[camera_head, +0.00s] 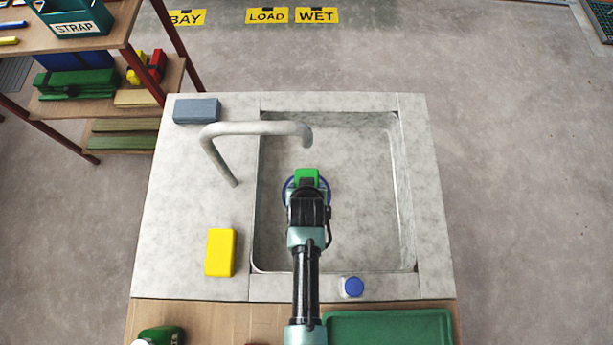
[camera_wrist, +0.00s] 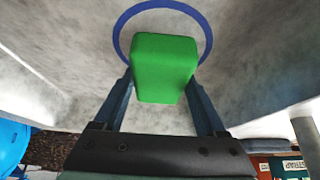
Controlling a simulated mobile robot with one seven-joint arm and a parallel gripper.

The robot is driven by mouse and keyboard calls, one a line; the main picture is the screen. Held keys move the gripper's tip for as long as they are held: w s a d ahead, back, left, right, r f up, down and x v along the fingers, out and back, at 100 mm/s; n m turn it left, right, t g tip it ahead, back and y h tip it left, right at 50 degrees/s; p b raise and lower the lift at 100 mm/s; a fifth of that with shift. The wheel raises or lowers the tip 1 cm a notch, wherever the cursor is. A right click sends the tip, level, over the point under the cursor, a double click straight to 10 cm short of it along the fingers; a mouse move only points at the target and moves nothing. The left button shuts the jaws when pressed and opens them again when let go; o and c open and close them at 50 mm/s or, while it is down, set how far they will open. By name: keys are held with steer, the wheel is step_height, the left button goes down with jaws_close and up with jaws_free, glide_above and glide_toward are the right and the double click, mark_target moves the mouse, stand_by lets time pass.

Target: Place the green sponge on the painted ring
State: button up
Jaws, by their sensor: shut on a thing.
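The green sponge (camera_head: 307,177) is held in my gripper (camera_head: 307,188) over the sink basin. In the wrist view the green sponge (camera_wrist: 164,67) sits between the two fingers of my gripper (camera_wrist: 163,85), which are shut on its sides. The painted ring (camera_head: 287,190) is a blue circle on the basin floor, partly hidden by my gripper and the sponge. In the wrist view the painted ring (camera_wrist: 119,36) shows around and behind the sponge. I cannot tell how far the sponge is above the floor.
A grey curved faucet (camera_head: 255,128) reaches over the basin (camera_head: 350,220) from the left. A yellow sponge (camera_head: 220,252) and a grey-blue block (camera_head: 196,111) lie on the left counter. A blue round knob (camera_head: 353,287) is at the front rim. A green tray (camera_head: 390,325) lies in front.

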steer(key=shift+f, duration=1.05)
steer(key=shift+f, duration=0.1)
steer(key=shift+f, duration=0.15)
steer(key=o, duration=1.4)
steer(key=shift+r, duration=0.2)
steer(key=shift+r, duration=0.2)
steer(key=p+v, duration=0.1)
steer(key=v, duration=1)
steer(key=shift+s+r, duration=0.25)
steer(key=shift+r, duration=0.1)
